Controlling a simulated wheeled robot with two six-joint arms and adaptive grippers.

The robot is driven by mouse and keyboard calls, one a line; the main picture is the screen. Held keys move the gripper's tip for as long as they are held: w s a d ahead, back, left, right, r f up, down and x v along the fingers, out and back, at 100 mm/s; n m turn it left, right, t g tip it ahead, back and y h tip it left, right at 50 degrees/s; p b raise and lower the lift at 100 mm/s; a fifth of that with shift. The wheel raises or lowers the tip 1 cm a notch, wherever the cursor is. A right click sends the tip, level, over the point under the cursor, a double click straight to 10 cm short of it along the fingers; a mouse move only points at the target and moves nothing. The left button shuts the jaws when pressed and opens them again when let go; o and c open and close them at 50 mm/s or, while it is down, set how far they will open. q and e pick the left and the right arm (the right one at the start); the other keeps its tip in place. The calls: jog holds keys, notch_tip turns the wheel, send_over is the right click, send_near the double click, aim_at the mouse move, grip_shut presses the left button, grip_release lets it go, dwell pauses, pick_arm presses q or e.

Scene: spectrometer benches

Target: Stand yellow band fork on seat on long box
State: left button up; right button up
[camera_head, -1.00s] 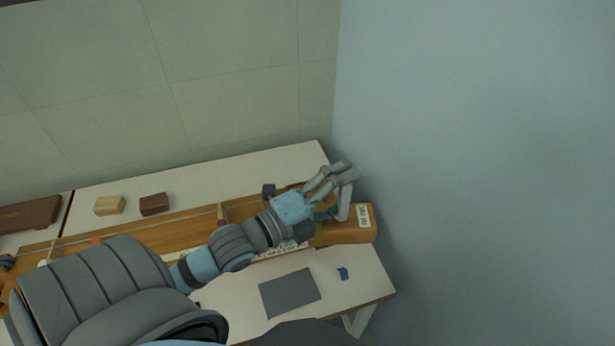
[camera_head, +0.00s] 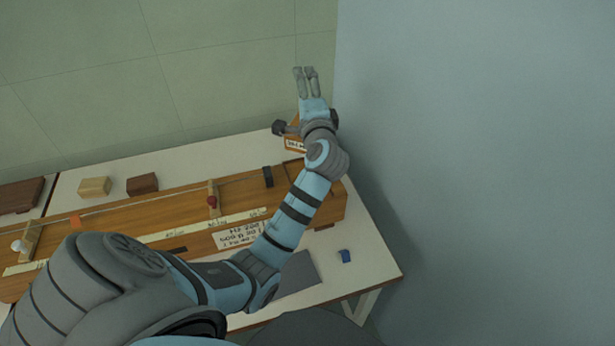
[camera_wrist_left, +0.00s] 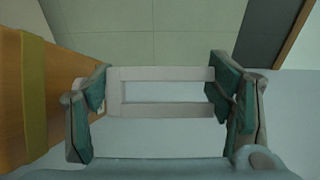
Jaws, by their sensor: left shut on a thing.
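My left gripper (camera_head: 305,72) is raised beyond the far right end of the long box, against the back wall. In the left wrist view the gripper (camera_wrist_left: 158,92) is shut on the yellow band fork. A pale slotted metal frame (camera_wrist_left: 160,74) spans between the teal pads, and a wooden body (camera_wrist_left: 75,75) with an olive-yellow band (camera_wrist_left: 33,95) shows beside the left finger. In the head view a labelled wooden piece (camera_head: 294,145) shows partly behind my wrist. The long wooden box (camera_head: 150,222) lies on the table. I cannot tell which part is the seat. My right gripper is not in view.
A red ball on a post (camera_head: 212,201) and a dark upright piece (camera_head: 267,177) stand on the long box. Tan (camera_head: 95,187) and brown (camera_head: 142,184) blocks lie behind it. A grey mat (camera_head: 300,275) and a small blue thing (camera_head: 344,256) lie in front. A wall (camera_head: 480,170) bounds the right.

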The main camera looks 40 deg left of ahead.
pick_arm(q)
notch_tip(320, 180, up, 4)
jog(key=s+f+n+g+y+b, duration=0.1)
jog(key=n+g+y+b, duration=0.15)
jog(key=n+g, duration=0.2)
notch_tip(320, 180, up, 6)
jog(key=n+g+y+b, duration=0.2)
jog(key=n+g+b, duration=0.1)
jog(key=g, duration=0.3)
send_over(303, 153)
jog(key=f+b, duration=0.1)
jog(key=f, duration=0.8)
jog(key=f+b, duration=0.1)
jog(key=f, duration=0.8)
jog(key=shift+w+a+f+b, duration=0.2)
jog(key=shift+f+b, duration=0.1)
jog(key=shift+f, duration=0.2)
jog(key=o, duration=1.9)
jog(key=shift+d, duration=0.1)
jog(key=shift+o, duration=0.2)
